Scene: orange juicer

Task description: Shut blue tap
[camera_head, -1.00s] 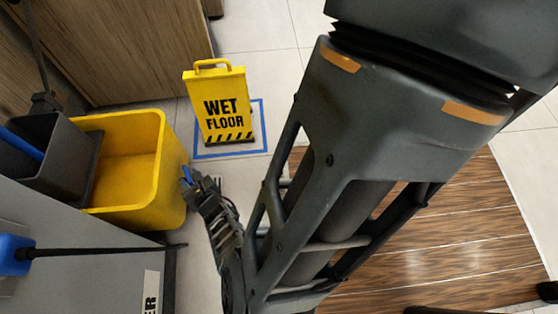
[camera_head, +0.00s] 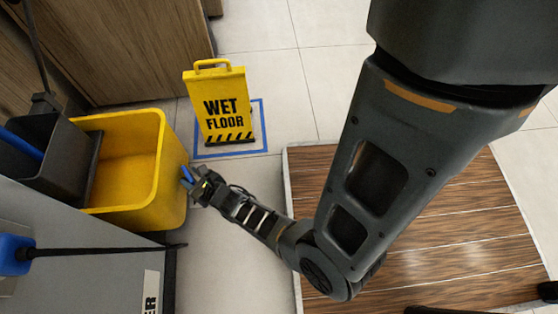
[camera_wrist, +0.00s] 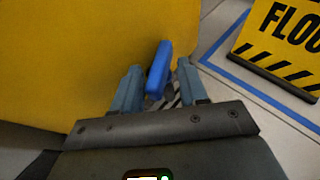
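The blue tap (camera_wrist: 158,68) shows in the wrist view as an upright, slightly tilted blue handle in front of the yellow bucket's wall (camera_wrist: 60,60). My gripper (camera_wrist: 161,86) is open, with its two grey-blue fingers apart on either side of the handle. I cannot tell whether either finger touches it. The tap's base is hidden behind the fingers. In the head view my gripper (camera_head: 193,180) is at the right side of the yellow bucket (camera_head: 173,165), with bright blue showing at its tip.
A yellow wet floor sign (camera_head: 222,108) stands inside a blue taped square (camera_head: 262,125) behind my gripper. A grey cabinet (camera_head: 110,280) with a blue-ended rod (camera_head: 90,250) is at the lower left. A wooden platform (camera_head: 450,240) lies to the right.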

